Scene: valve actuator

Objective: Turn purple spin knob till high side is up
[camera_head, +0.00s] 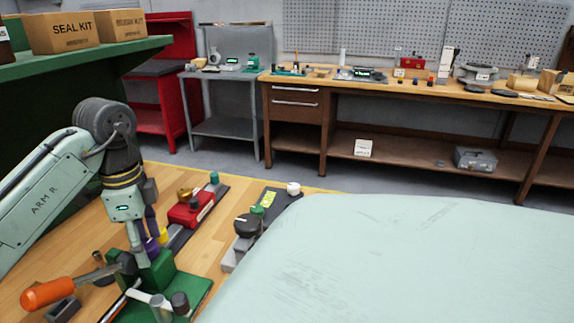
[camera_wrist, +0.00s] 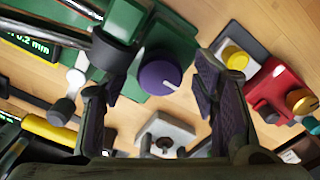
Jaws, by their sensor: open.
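The purple knob (camera_wrist: 160,77) sits on a green block (camera_wrist: 168,42) in the wrist view. It is round, with a white pointer line that runs from its middle toward the lower right of that view. My gripper (camera_wrist: 161,64) is open, with one dark finger left of the knob and one right of it. Gaps show between the knob and both fingers, so it is not clasped. I cannot tell the finger height against the knob. In the head view my wrist hangs over the green fixture (camera_head: 191,290), and I cannot pick out the knob surely there.
A yellow knob (camera_wrist: 235,58) on a light block and a red box (camera_wrist: 272,86) with a brass knob stand right of the fingers. A grey block (camera_wrist: 168,130) lies between them, lower. An orange-handled lever (camera_head: 50,292) is near the bench front. A pale green surface (camera_head: 400,260) fills the right.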

